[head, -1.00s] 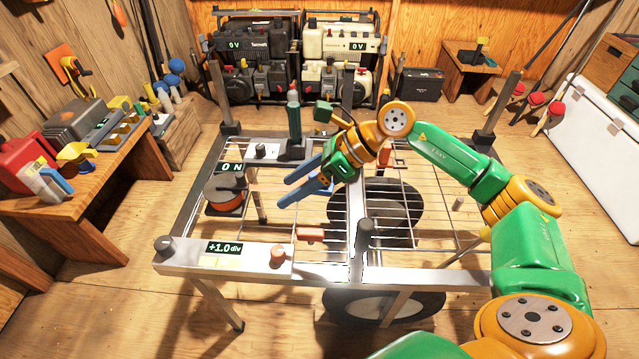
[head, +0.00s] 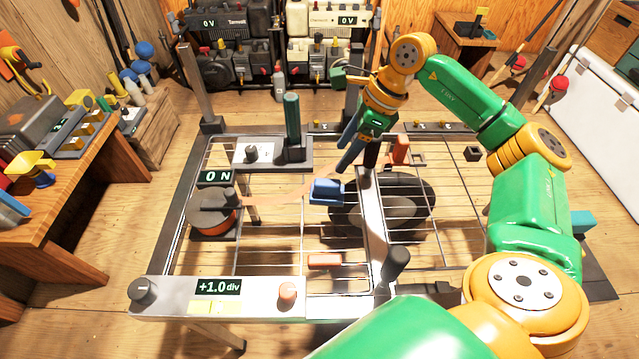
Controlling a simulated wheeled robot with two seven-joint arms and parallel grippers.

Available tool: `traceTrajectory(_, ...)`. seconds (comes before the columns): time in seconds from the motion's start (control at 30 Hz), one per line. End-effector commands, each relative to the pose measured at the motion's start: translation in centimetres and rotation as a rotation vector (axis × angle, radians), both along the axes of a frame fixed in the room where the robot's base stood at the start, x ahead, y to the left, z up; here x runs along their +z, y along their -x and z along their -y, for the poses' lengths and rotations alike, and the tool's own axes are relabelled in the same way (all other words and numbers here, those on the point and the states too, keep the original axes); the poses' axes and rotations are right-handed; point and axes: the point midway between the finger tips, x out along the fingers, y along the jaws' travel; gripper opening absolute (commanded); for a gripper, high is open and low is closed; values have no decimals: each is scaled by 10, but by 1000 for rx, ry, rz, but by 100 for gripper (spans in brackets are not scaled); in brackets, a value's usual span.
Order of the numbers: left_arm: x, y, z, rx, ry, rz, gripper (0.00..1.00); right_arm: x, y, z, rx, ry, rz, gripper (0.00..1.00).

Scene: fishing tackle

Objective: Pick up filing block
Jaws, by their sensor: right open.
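A small reddish-brown block (head: 323,262) lies on the wire rack near the front, just behind the control panel; it may be the filing block, but I cannot tell for sure. A blue block-like piece (head: 326,192) sits farther back near the rack's middle. My right gripper (head: 350,156) hangs above the rack, pointing down, behind and above the blue piece. It is open and appears empty; its fingers overlap in this view, so the gap is hard to see. My left gripper is not in view.
The metal frame (head: 180,225) carries a spool (head: 212,215) at left and a green-handled tool (head: 292,125) at the back. An orange upright piece (head: 401,148) stands right of the gripper. A dark post (head: 396,262) rises near the front right. A cluttered bench (head: 75,185) stands left.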

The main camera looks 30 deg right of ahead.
Motion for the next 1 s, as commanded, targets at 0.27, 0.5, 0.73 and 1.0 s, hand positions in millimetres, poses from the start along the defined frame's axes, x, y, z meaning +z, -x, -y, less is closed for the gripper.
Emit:
traceTrajectory(0.27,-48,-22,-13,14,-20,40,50,-52,0,0,0,-1,1,68)
traceTrajectory(0.5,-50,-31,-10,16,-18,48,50,-74,-6,-8,2,-2,-1,68)
traceTrajectory(0.73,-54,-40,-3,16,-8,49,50,-111,-19,-23,1,-2,-2,68)
traceTrajectory(1.0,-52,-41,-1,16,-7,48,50,-115,-21,-25,0,-1,1,68)
